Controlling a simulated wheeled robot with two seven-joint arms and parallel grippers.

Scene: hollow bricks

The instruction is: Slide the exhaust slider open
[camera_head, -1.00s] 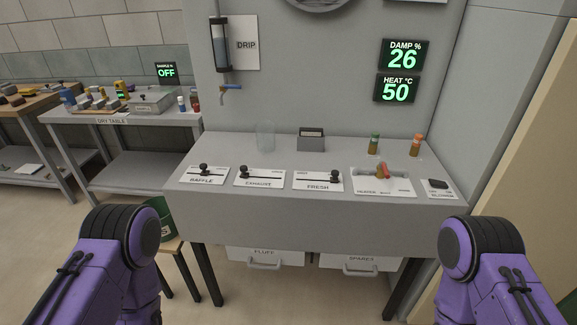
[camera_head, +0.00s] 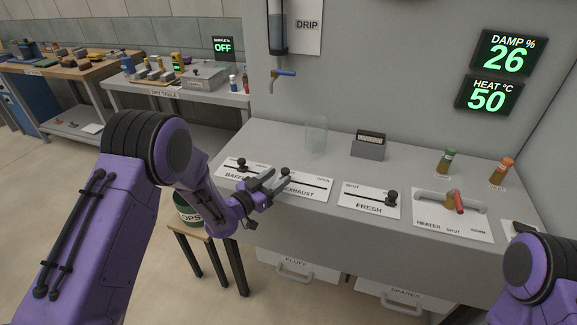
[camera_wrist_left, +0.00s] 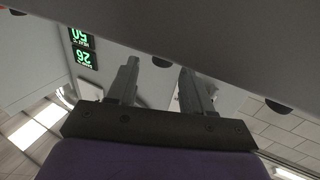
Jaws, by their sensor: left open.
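The exhaust slider is a white plate (camera_head: 318,187) on the grey console, with a dark track and a knob (camera_head: 285,172) at its left end. My left gripper (camera_head: 276,182) is open and empty, over the front left of this plate, its fingertips close to the knob. In the left wrist view, which is upside down, the dark knob (camera_wrist_left: 162,62) appears between the two spread fingers; I cannot tell whether they touch it. The gripper hides part of the exhaust label. My right gripper is out of view; only part of that arm shows at lower right.
The baffle slider knob (camera_head: 242,163) is close to the left, the fresh slider knob (camera_head: 391,196) to the right. A clear glass (camera_head: 316,135) and a grey holder (camera_head: 368,145) stand behind. The heater plate (camera_head: 470,227) is farther right. A green bin (camera_head: 188,210) stands below on a stool.

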